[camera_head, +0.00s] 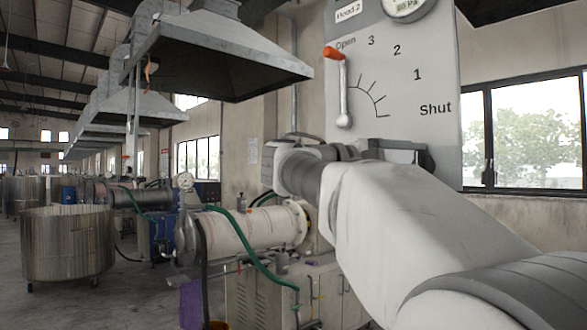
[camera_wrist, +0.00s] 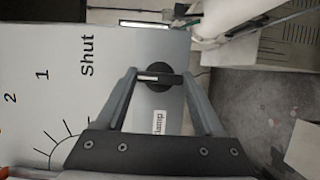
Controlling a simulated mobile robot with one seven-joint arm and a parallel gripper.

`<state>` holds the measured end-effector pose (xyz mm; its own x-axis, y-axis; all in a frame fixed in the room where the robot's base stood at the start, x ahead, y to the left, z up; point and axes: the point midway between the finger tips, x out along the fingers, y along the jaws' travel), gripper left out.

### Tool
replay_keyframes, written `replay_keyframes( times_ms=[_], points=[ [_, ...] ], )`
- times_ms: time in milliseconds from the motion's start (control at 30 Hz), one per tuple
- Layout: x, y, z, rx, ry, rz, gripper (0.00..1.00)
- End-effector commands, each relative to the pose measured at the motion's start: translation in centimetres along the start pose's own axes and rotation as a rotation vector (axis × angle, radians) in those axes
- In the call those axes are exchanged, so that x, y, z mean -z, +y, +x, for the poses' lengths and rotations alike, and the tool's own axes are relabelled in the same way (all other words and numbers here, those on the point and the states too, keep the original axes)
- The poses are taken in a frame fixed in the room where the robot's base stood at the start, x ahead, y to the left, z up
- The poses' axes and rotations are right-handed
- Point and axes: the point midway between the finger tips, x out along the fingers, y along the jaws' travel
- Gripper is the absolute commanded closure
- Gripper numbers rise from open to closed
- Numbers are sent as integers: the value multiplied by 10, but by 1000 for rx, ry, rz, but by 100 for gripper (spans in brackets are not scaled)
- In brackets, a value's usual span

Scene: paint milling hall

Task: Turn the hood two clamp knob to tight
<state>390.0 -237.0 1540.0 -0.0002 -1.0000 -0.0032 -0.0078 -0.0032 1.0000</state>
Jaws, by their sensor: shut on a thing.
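The hood two clamp knob (camera_wrist: 158,84) is a black round knob with a bar grip and a white mark on its left part in the wrist view. My gripper (camera_wrist: 158,74) is closed on it, one fingertip at each end of the bar. A small white label ending in "clamp" (camera_wrist: 159,121) sits beside the knob, between my fingers. The knob is on the pale hood 2 panel (camera_head: 390,85), which also shows in the wrist view (camera_wrist: 60,60). In the head view my arm hides the knob. I cannot tell from the mark how tight it is.
A lever with an orange grip (camera_head: 335,53) stands near "Open" on the panel's scale, clear of my gripper. A gauge (camera_head: 406,5) is above it. A white horizontal mill (camera_head: 245,230), a green hose (camera_head: 250,258) and a metal vat (camera_head: 68,245) stand to the left.

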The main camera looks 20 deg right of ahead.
Motion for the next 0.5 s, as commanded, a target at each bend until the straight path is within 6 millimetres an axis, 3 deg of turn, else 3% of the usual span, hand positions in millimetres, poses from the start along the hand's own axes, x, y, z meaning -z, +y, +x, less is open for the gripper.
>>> replay_keyframes(
  times_ms=[400,433,500],
  points=[
    [0,-1,0,5,0,8,86],
    [0,-1,0,5,0,8,26],
    [0,-1,0,5,0,7,14]
  ],
)
